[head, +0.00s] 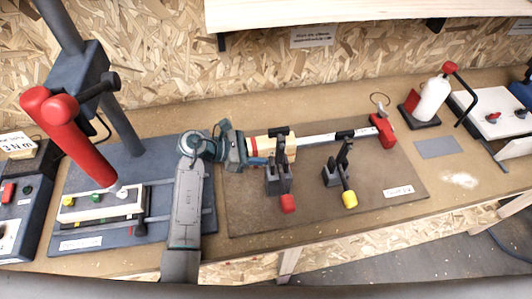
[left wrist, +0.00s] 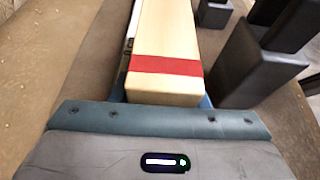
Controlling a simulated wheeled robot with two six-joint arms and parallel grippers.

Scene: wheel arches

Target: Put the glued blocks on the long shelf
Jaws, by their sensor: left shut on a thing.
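The glued blocks (head: 260,147) are a pale wooden piece with a red band, lying at the left end of the fixture mat. In the left wrist view the wooden piece (left wrist: 165,30) points away from me with its red band across it. My left gripper (head: 243,150) is shut on its near end, and the blue finger edges show beside it in the left wrist view. The long shelf (head: 350,10) is a pale board on the wall at the top of the head view; its top is partly cut off. My right gripper is not in view.
A toggle clamp with a red tip (head: 280,175) stands close to the blocks, another with a yellow tip (head: 340,170) to its right. A silver bar (head: 330,138) ends in a red clamp (head: 383,132). A press with a red handle (head: 75,140) stands left; a white bottle (head: 433,98) stands right.

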